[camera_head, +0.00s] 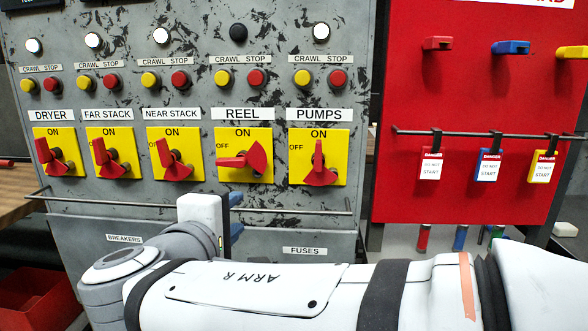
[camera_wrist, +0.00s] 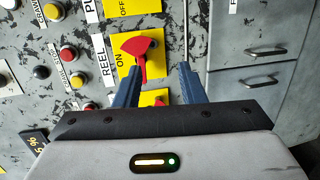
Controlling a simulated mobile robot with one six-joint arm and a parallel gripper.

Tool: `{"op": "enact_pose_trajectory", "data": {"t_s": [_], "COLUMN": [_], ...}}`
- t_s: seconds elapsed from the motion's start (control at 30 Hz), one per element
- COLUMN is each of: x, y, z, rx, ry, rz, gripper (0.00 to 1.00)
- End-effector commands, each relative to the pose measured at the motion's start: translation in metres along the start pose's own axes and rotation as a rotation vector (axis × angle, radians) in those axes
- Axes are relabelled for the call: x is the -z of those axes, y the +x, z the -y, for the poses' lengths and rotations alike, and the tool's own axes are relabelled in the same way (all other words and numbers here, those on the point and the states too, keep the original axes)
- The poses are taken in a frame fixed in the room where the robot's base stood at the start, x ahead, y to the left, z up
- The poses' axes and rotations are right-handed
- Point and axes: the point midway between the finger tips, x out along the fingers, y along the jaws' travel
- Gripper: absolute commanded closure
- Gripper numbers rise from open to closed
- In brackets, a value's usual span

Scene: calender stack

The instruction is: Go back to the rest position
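My gripper (camera_wrist: 158,68) is open and empty, its two blue fingers spread apart. In the head view the gripper (camera_head: 237,213) is in front of the grey panel, just below the REEL switch and near the rail; its contact with the rail cannot be told. The REEL switch (camera_head: 240,161) has its red handle pointing left to OFF; it also shows in the wrist view (camera_wrist: 135,46), beyond the fingers. The PUMPS switch (camera_head: 319,165) points up to ON. The DRYER (camera_head: 46,155), FAR STACK (camera_head: 103,155) and NEAR STACK (camera_head: 169,156) handles point up, tilted left.
A thin rail (camera_head: 290,211) runs across the panel below the switches. A red board (camera_head: 472,90) at the right holds coloured hooks and a bar with danger tags (camera_head: 432,166). A red bin (camera_head: 38,298) is at lower left. Drawers (camera_wrist: 255,100) show in the wrist view.

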Motion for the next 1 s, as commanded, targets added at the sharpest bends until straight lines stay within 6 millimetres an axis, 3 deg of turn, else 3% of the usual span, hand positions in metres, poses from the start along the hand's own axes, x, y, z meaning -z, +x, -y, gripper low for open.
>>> {"op": "enact_pose_trajectory", "data": {"t_s": [0.27, 0.43, 0.6, 0.7, 0.8, 1.0], "x": [-0.069, -0.135, -0.196, -0.221, -0.239, -0.255], "y": [0.031, 0.039, 0.025, 0.01, -0.006, -0.029], "z": [0.002, 0.008, 0.017, 0.018, 0.015, 0.004], "rx": [0.228, 0.454, 0.691, 0.807, 0.9, 0.999], "ry": [0.058, 0.174, 0.384, 0.54, 0.718, 1.052], "rz": [0.171, 0.33, 0.491, 0.571, 0.641, 0.729], "gripper": [0.64, 0.64, 0.64, 0.64, 0.64, 0.64]}}
